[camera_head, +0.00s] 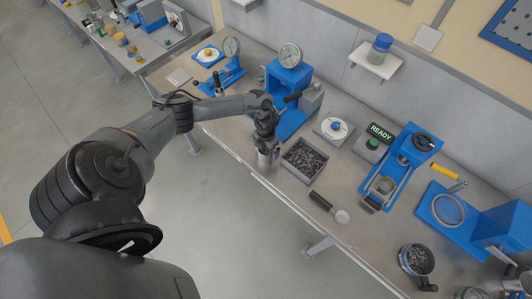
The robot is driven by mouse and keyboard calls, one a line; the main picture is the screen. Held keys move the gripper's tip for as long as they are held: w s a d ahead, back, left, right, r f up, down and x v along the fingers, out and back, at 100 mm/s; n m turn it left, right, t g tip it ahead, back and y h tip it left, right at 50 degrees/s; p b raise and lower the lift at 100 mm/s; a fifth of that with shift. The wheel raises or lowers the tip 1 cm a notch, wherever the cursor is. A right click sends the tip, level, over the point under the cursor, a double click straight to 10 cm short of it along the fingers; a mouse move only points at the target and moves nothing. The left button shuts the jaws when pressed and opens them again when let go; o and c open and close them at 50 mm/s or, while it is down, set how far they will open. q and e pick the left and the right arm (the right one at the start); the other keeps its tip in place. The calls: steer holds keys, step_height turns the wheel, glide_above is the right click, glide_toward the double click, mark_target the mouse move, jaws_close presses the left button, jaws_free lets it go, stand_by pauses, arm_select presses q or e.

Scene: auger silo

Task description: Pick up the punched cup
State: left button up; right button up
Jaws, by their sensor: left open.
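A small pale metal cup (263,160) stands near the front edge of the bench, directly under my left gripper; it looks like the punched cup, but its holes are too small to make out. My left gripper (268,148) points down over the cup, its jaws open. The fingers overlap the cup's upper part in the camera_head view, and I cannot tell whether they touch it. My right gripper is not in view.
A grey tray of dark pellets (304,160) sits just right of the cup. A blue press (290,82) stands behind. A black-handled scoop (322,202) lies to the right. A pot of dark pieces (417,260) and a blue stand (405,160) are farther right.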

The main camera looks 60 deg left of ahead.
arm_select(q)
steer(key=shift+f, duration=0.35)
steer(key=c, duration=1.1)
steer(key=shift+r, duration=0.15)
